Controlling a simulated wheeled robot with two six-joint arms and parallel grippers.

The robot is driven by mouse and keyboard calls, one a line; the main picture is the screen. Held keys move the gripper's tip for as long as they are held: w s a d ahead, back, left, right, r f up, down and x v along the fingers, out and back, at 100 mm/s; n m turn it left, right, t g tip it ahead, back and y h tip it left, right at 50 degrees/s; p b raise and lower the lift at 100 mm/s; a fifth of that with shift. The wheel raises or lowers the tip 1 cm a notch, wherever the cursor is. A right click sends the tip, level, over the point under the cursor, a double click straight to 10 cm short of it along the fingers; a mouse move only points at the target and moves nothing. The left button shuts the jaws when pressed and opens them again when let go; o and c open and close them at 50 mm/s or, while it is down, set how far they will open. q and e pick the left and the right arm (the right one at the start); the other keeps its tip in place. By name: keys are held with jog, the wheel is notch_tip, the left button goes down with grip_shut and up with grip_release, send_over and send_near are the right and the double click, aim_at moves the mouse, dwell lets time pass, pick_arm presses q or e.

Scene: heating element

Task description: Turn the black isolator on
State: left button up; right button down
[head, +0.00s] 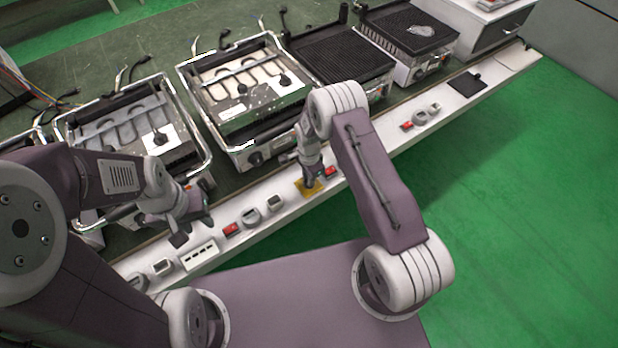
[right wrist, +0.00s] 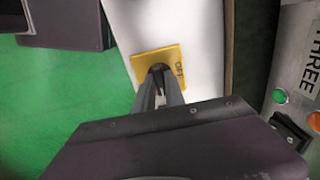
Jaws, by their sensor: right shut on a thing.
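The black isolator is a black knob (right wrist: 157,70) on a square yellow plate (right wrist: 145,58) set in the white panel strip. The plate has dark lettering, apparently "OFF", along one edge. In the head view the yellow plate (head: 302,190) shows below my right gripper (head: 313,183), which hides most of the knob. In the right wrist view my right gripper (right wrist: 160,92) is shut on the knob, with its fingers on either side. My left gripper (head: 192,232) hangs empty above the strip further left, its fingers apart.
Red switches (head: 232,229) and sockets line the white strip (head: 350,180). Several metal appliances, including an open heater unit (head: 245,85) and a ribbed black grill (head: 335,55), stand behind it. Green floor (head: 520,180) is clear to the right.

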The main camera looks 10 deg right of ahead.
jog(key=shift+w, duration=0.1)
jog(key=c, duration=1.4)
grip_release()
jog(key=shift+r, duration=0.1)
notch_tip(320, 180, up, 8)
jog(key=shift+f+p, duration=0.25)
jog(key=shift+p, duration=0.1)
